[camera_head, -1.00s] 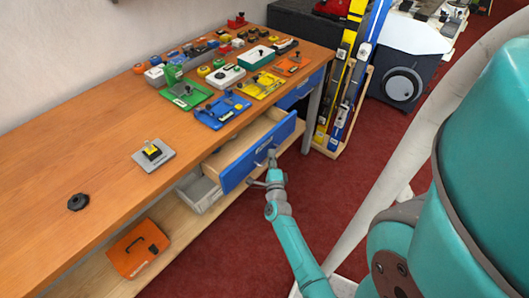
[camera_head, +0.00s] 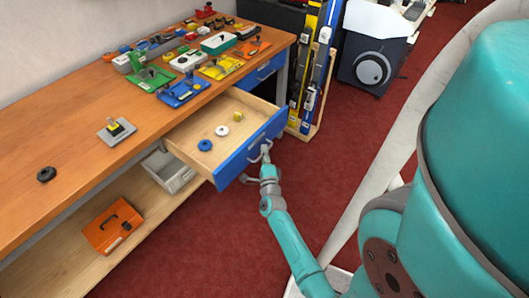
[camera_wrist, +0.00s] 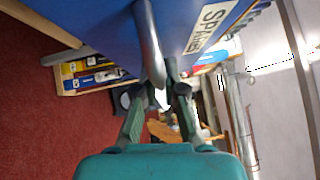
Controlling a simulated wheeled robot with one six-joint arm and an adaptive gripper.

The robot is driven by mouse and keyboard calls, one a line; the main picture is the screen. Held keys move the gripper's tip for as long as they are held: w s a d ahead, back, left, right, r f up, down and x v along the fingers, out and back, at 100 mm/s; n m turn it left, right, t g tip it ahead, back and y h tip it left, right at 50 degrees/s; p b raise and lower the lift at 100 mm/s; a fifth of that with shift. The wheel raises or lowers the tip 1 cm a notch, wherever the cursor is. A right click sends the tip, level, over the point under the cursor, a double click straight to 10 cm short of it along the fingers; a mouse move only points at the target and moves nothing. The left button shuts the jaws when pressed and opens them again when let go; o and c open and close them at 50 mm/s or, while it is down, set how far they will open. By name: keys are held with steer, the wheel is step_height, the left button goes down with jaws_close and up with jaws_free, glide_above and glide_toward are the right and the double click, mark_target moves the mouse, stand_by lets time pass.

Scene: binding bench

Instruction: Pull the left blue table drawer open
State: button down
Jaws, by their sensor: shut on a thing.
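The left blue drawer (camera_head: 232,166) stands well open under the wooden workbench, its wooden inside in view. It also shows close up in the wrist view (camera_wrist: 187,15), with a label whose visible letters read "SPA". Inside the drawer lie a blue ring (camera_head: 205,145), a white ring (camera_head: 222,130) and a small yellow piece (camera_head: 238,116). My gripper (camera_head: 266,155) is at the drawer's front. In the wrist view my gripper (camera_wrist: 160,80) is shut on the grey metal bar handle (camera_wrist: 149,42).
The second blue drawer (camera_head: 262,73) is to the right, apparently shut. Skis and a wooden rack (camera_head: 305,125) stand past the bench end. A grey bin (camera_head: 168,172) and an orange case (camera_head: 112,226) sit on the lower shelf. Red floor in front is clear.

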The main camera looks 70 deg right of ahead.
steer(key=shift+s, duration=0.1)
steer(key=c, duration=1.2)
jaws_free()
steer(key=shift+c, duration=0.2)
steer(key=v, duration=1.2)
steer(key=shift+f, duration=0.1)
